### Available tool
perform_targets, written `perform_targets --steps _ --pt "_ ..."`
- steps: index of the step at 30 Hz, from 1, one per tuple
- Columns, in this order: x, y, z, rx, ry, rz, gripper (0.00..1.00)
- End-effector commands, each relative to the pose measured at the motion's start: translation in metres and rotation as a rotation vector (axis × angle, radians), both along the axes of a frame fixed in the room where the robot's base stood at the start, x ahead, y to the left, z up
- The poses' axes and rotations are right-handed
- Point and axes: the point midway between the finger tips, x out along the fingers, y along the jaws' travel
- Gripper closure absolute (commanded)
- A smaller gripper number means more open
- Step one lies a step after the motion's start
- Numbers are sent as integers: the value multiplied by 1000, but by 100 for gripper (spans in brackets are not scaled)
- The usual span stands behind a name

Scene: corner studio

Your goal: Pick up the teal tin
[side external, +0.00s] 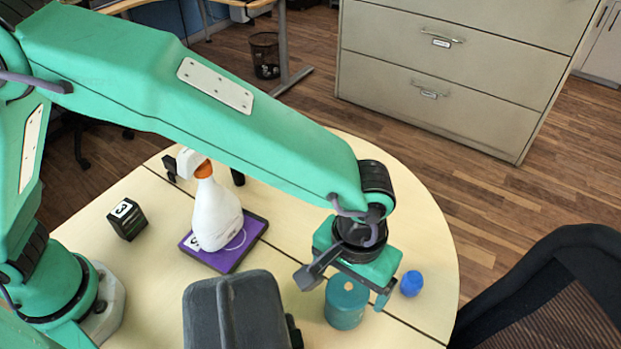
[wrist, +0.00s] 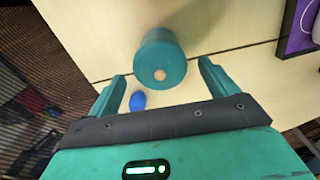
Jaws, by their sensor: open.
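The teal tin (side external: 346,303) is a short cylinder standing upright on the table, with a pale round spot on its top. My gripper (side external: 352,287) is above it in the side external view, fingers pointing down and open. In the wrist view the tin (wrist: 160,55) shows between and a little beyond the two spread fingertips of my gripper (wrist: 162,76). Nothing is held. Part of the tin's upper edge is close to or behind the gripper in the side view, and I cannot tell whether they touch.
A blue ball-like object (side external: 411,283) lies right of the tin; it also shows near a finger in the wrist view (wrist: 138,101). A white spray bottle (side external: 215,212) stands on a purple book (side external: 250,236).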

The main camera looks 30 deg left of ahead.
Motion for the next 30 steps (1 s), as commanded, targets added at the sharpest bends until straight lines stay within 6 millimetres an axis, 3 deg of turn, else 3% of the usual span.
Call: perform_targets --steps 11,22,30 --pt "-1 0 -11 1 1 0 15" --pt "-2 1 -50 2 1 0 15" --pt "-1 1 -57 0 0 0 15"
